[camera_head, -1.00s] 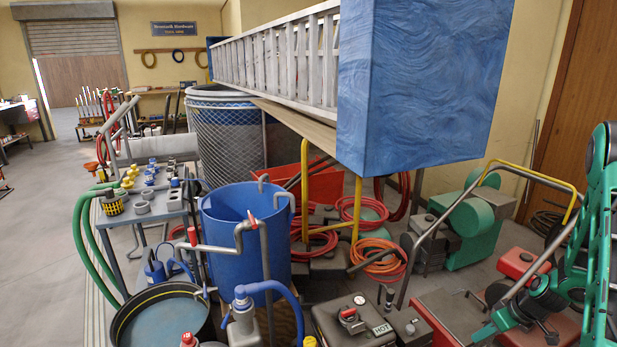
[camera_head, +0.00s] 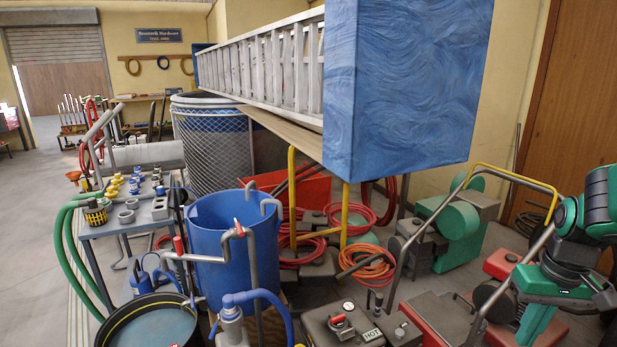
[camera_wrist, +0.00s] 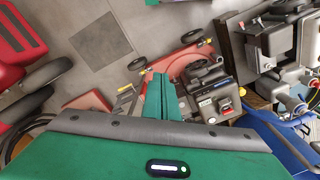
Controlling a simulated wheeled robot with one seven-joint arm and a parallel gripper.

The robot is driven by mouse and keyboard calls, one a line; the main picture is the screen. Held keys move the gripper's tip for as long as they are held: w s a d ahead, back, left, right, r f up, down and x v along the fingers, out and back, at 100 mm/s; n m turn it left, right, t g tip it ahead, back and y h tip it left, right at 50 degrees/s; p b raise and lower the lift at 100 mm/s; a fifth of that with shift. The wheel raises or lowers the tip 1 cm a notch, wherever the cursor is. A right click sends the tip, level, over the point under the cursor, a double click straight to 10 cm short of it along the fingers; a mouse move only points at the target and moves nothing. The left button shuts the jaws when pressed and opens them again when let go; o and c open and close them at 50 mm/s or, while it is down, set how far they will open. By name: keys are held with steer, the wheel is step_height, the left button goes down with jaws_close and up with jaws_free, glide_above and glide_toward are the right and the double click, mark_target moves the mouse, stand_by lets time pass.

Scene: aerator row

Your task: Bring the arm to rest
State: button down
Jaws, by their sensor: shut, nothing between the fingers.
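My arm stands at the right edge of the head view, its green and black links bent, with the upper part cut off by the picture edge. My gripper (camera_wrist: 161,97) shows in the wrist view with its two green fingers shut together and nothing between them. It points down over the floor and low machines. In the head view the green hand (camera_head: 545,287) hangs in front of a red machine, partly covering it. I cannot tell from the pictures how much room lies between the hand and that machine.
A yellow-and-grey tubular handle (camera_head: 512,177) rises close left of my arm. A large blue block (camera_head: 405,85) and a ladder (camera_head: 265,75) overhang the middle. A blue barrel (camera_head: 215,255), a dark engine (camera_head: 350,322) and a green machine (camera_head: 460,235) crowd the floor. Open floor (camera_head: 35,240) lies left.

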steer(key=s+a+r+m, duration=0.1)
steer(key=s+r+m, duration=0.1)
steer(key=s, duration=0.3)
steer(key=s+a+r+m, duration=0.1)
steer(key=s+a+r, duration=0.1)
steer(key=s, duration=0.4)
steer(key=shift+s+a+r+m+g, duration=0.2)
steer(key=shift+a+m+g, duration=0.1)
steer(key=shift+m+g, duration=0.1)
